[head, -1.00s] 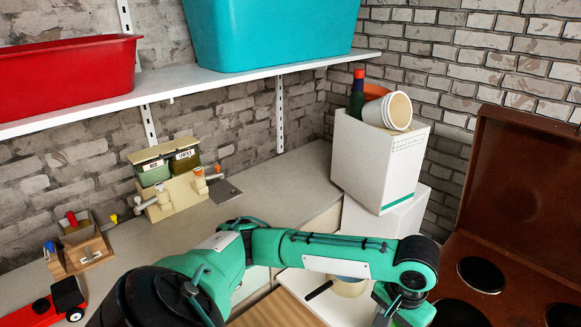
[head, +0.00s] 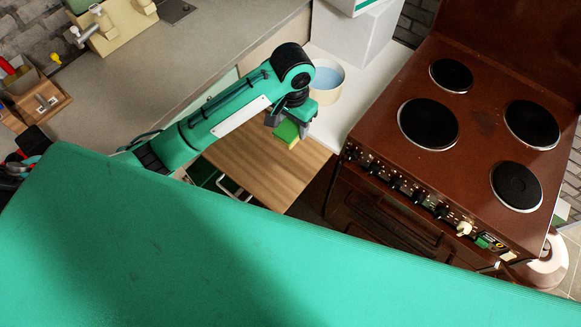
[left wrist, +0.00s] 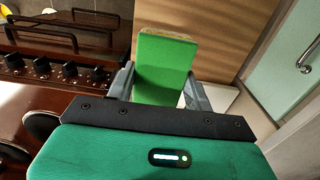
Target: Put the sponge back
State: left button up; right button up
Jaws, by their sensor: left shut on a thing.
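The green sponge (head: 286,133) is a block with a paler, yellowish edge. My left gripper (head: 289,124) is shut on it and holds it over the wooden board, near the white surface; its exact height is hard to tell. In the left wrist view the sponge (left wrist: 165,66) stands out between the two grey fingers (left wrist: 158,84), with wood behind it. My right gripper is not in view.
A round cream bowl with a blue inside (head: 327,82) stands just right of my left gripper. The brown stove (head: 470,130) with several black plates is further right. The wooden board (head: 265,170) looks clear. A grey counter (head: 200,60) runs behind my arm.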

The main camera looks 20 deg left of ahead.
pick_arm(q)
notch_tip(320, 180, down, 20)
jog(key=p, duration=0.2)
jog(key=shift+d+f+p, duration=0.15)
jog(key=shift+p, duration=0.15)
jog(key=shift+f, duration=0.15)
jog(key=o, duration=0.8)
notch_tip(320, 180, up, 12)
jog(key=b, duration=0.1)
dwell(0.4)
